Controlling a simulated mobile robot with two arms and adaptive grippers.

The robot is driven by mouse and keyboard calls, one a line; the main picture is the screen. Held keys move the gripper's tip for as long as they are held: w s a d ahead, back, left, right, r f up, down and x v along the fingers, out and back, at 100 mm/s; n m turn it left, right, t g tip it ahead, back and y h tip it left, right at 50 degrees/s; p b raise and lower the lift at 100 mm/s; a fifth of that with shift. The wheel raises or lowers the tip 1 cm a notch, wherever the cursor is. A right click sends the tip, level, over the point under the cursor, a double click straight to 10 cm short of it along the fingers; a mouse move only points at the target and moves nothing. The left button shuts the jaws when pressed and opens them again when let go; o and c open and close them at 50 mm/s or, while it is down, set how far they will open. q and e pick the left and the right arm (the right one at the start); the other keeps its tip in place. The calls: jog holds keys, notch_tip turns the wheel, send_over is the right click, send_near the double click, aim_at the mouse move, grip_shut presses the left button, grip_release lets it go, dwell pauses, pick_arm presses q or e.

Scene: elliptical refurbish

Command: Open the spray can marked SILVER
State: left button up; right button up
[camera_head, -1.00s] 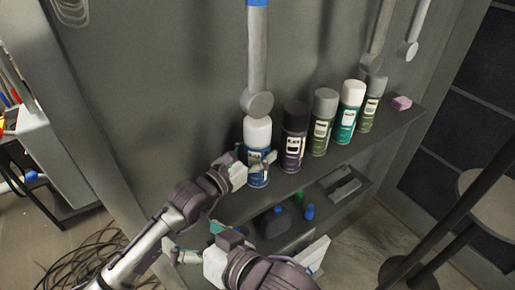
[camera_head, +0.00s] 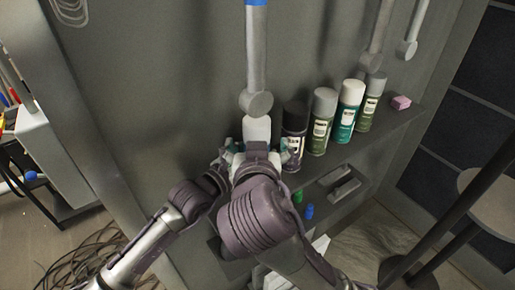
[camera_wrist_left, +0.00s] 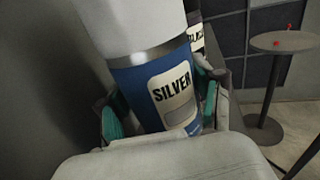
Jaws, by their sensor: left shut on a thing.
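The spray can marked SILVER (camera_wrist_left: 160,85) is blue with a white cap and stands on the shelf. In the left wrist view its label faces me, and the cap (camera_wrist_left: 125,22) is on it. My left gripper (camera_wrist_left: 165,105) is shut around the can's body. The can's body and most of my left gripper are hidden there.
A dark-capped can (camera_head: 294,118) stands close to the right of the SILVER can. Green (camera_head: 322,120), teal (camera_head: 347,110) and olive (camera_head: 370,100) cans follow, then a pink block (camera_head: 401,102). A wall-mounted grey arm (camera_head: 257,60) hangs just above the cap. A lower shelf holds small bottles.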

aim_at(257, 125)
jog(key=x, duration=1)
jog(key=shift+w+f, duration=0.1)
jog(key=shift+w, duration=0.05)
jog(key=shift+c, duration=0.4)
jog(key=c, duration=1.3)
jog(key=shift+c, duration=0.2)
jog(key=shift+r, duration=0.25)
jog(key=shift+r, duration=0.9)
